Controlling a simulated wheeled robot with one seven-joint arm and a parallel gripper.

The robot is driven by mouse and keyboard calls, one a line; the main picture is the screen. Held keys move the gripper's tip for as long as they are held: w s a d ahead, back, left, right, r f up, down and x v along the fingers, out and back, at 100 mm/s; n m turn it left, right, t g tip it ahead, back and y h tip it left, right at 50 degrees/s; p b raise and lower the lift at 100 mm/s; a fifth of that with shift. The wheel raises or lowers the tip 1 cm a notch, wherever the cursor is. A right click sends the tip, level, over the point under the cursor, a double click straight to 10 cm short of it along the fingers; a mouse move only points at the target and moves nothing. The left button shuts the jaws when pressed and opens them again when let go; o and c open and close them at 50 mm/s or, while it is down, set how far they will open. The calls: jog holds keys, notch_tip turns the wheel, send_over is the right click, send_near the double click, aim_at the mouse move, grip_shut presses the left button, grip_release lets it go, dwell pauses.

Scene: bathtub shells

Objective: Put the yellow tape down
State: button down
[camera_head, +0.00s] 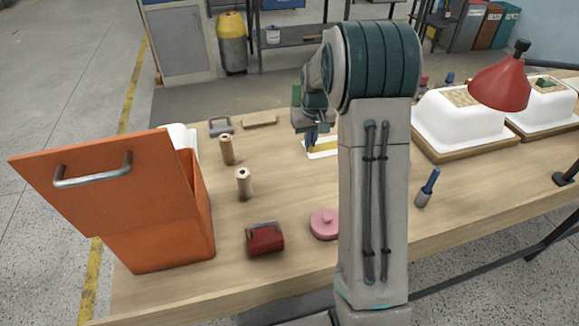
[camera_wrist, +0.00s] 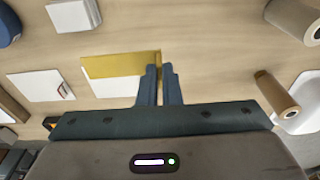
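The yellow tape (camera_wrist: 115,64) is a flat strip to the left of my fingertips in the wrist view, over the upper edge of a white sheet. It also shows in the head view (camera_head: 326,147), partly hidden by my arm. My gripper (camera_wrist: 160,68) points down at the table, its two fingers close together with the right end of the tape between them. It looks shut on that end. In the head view my gripper (camera_head: 313,143) is just above the white sheet (camera_head: 314,154). Whether the tape touches the sheet cannot be told.
An orange box (camera_head: 150,230) stands at the left of the wooden table (camera_head: 300,270). Nearby are two brown rolls (camera_head: 227,150), a red block (camera_head: 265,238) and a pink lidded disc (camera_head: 324,224). White tub shells (camera_head: 450,125) and a red lamp (camera_head: 500,85) are at right.

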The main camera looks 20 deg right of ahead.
jog(key=s+a+f, duration=0.1)
jog(key=a+f, duration=0.1)
jog(key=a, duration=0.1)
jog(key=s+a+f+p, duration=0.1)
jog(key=a+f, duration=0.1)
jog(key=a, duration=0.1)
jog(key=s+a+f+p, duration=0.1)
jog(key=a+f, duration=0.1)
jog(key=a, duration=0.2)
jog(key=shift+s+a+f, duration=0.1)
jog(key=shift+s+f, duration=0.2)
jog(key=shift+s, duration=0.1)
jog(key=shift+f+p, duration=0.4)
jog(key=shift+f, duration=1.65)
jog(key=shift+f, duration=0.2)
jog(key=c, duration=1.6)
grip_release()
jog(key=shift+r, duration=0.1)
